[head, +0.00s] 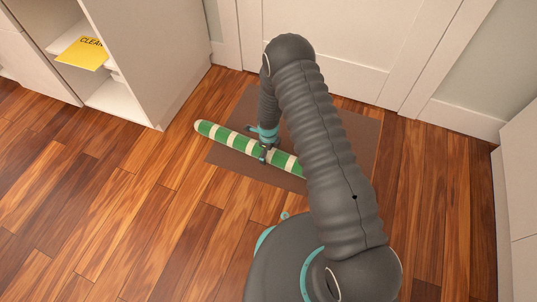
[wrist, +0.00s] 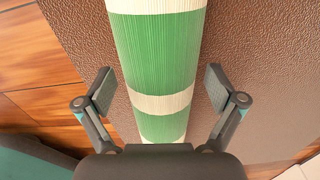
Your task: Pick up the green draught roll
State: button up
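The green draught roll (head: 222,134) is a long roll with cream bands, lying across a brown mat on the floor in the head view. Its left end reaches past the mat onto the wood, and its right part is hidden behind my arm. My gripper (head: 264,153) is over the middle of the roll. In the wrist view, the roll (wrist: 160,60) runs between the two open fingers of my gripper (wrist: 160,91). A gap shows on each side between finger pad and roll, so the fingers do not appear to touch it.
The brown mat (head: 350,130) lies before a white door (head: 340,40). An open white cabinet (head: 135,50) with a yellow sign (head: 84,53) stands at the left. Another pale unit (head: 520,180) stands at the right edge. The wood floor at left is clear.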

jog(key=c, duration=1.6)
grip_shut()
jog(key=shift+r, duration=0.1)
